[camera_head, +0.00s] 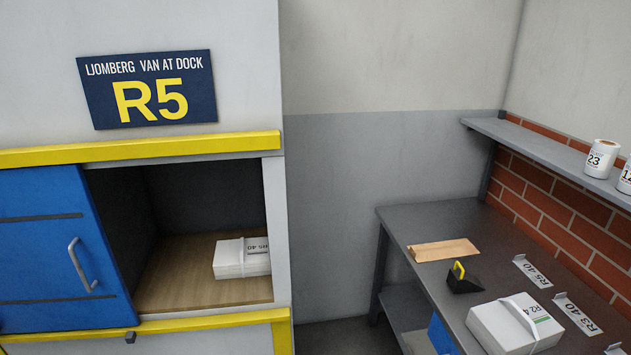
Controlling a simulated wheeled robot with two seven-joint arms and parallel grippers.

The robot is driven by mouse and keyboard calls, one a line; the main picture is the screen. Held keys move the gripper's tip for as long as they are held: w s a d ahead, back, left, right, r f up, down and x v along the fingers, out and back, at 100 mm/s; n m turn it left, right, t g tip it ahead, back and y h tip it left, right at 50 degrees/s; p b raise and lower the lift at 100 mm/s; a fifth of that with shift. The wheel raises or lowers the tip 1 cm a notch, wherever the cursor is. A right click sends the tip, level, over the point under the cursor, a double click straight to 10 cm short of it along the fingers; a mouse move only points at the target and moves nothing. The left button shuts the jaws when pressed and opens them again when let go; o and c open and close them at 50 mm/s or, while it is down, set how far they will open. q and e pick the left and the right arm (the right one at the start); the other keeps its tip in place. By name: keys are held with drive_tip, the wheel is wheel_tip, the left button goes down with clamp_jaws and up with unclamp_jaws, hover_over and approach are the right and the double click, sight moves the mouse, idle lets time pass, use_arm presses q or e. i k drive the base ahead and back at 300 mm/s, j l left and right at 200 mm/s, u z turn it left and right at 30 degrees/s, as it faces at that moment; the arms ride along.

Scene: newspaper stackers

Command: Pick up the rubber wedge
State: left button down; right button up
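The rubber wedge (464,284) appears to be the small black block with a yellow upright loop on it. It sits on the grey workbench (420,226) at the right, behind a white newspaper bundle and in front of a brown flat piece. Nothing touches it that I can see. Neither of my grippers shows in the head view.
A strapped newspaper bundle (505,332) lies on the bench beside label plates (532,271). A brown envelope-like piece (443,250) lies farther back. A shelf (560,157) with white rolls (602,158) overhangs the right. At left, a blue door (50,262) stands beside an open compartment holding another bundle (241,259).

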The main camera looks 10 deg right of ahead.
sight(459, 281)
drive_tip(key=z, duration=1.3)
